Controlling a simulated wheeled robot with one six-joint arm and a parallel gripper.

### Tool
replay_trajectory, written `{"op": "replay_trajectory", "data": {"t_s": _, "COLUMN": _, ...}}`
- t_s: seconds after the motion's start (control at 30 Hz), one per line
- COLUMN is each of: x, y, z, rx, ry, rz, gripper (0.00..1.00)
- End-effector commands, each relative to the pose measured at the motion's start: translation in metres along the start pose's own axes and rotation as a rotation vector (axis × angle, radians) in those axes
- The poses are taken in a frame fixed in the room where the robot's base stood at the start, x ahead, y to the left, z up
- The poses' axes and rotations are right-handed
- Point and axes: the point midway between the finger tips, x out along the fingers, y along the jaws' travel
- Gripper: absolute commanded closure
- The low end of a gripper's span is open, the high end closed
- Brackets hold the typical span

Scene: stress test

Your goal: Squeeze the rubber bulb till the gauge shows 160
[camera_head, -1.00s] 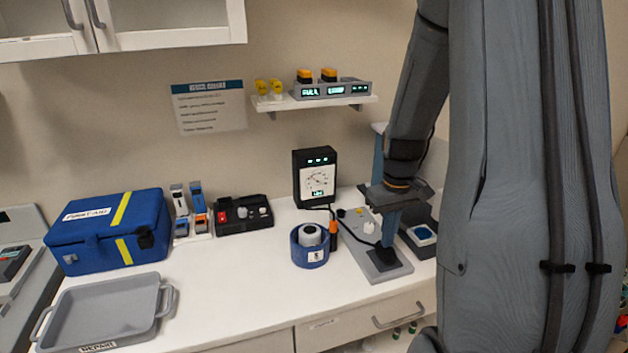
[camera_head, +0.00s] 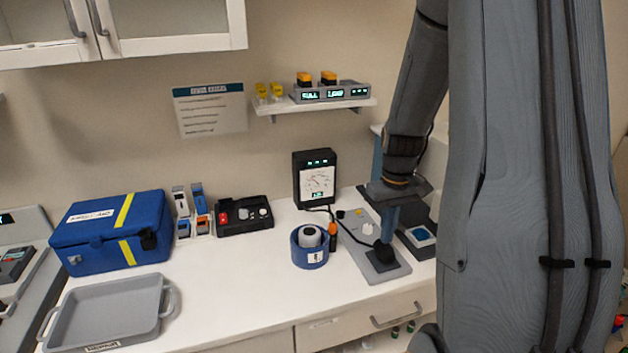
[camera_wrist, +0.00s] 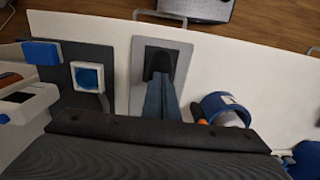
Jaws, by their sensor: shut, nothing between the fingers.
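The dark rubber bulb (camera_head: 386,254) sits on the front end of a grey base plate (camera_head: 362,253). It also shows in the wrist view (camera_wrist: 160,61), just beyond my fingertips. My gripper (camera_head: 386,240) points down over the bulb. Its blue-grey fingers, also in the wrist view (camera_wrist: 160,82), are shut together with nothing between them. They overlap the bulb in the picture; I cannot tell whether they touch it. The gauge (camera_head: 317,180) is a black box with a white dial and lit displays, standing behind on the counter. Its reading is too small to make out.
A blue round holder (camera_head: 310,256) with a white-and-grey item stands left of the plate. A dark pad with a blue-topped device (camera_head: 421,236) is to the right. A grey tray (camera_head: 107,312) and blue box (camera_head: 112,230) are far left. The front middle counter is clear.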

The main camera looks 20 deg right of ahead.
Motion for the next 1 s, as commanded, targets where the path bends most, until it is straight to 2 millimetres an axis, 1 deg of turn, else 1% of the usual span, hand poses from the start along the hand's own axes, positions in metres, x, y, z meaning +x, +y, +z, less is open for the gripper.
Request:
{"op": "replay_trajectory", "data": {"t_s": 0.27, "x": 0.003, "y": 0.000, "z": 0.000, "rx": 0.000, "ry": 0.000, "rz": 0.000, "gripper": 1.00}}
{"op": "replay_trajectory", "data": {"t_s": 0.67, "x": 0.024, "y": 0.000, "z": 0.000, "rx": 0.000, "ry": -0.001, "rz": -0.001, "gripper": 1.00}}
{"op": "replay_trajectory", "data": {"t_s": 0.87, "x": 0.018, "y": 0.000, "z": 0.001, "rx": 0.000, "ry": 0.000, "rz": 0.000, "gripper": 1.00}}
{"op": "replay_trajectory", "data": {"t_s": 1.0, "x": 0.009, "y": 0.000, "z": 0.001, "rx": 0.000, "ry": 0.000, "rz": 0.000, "gripper": 1.00}}
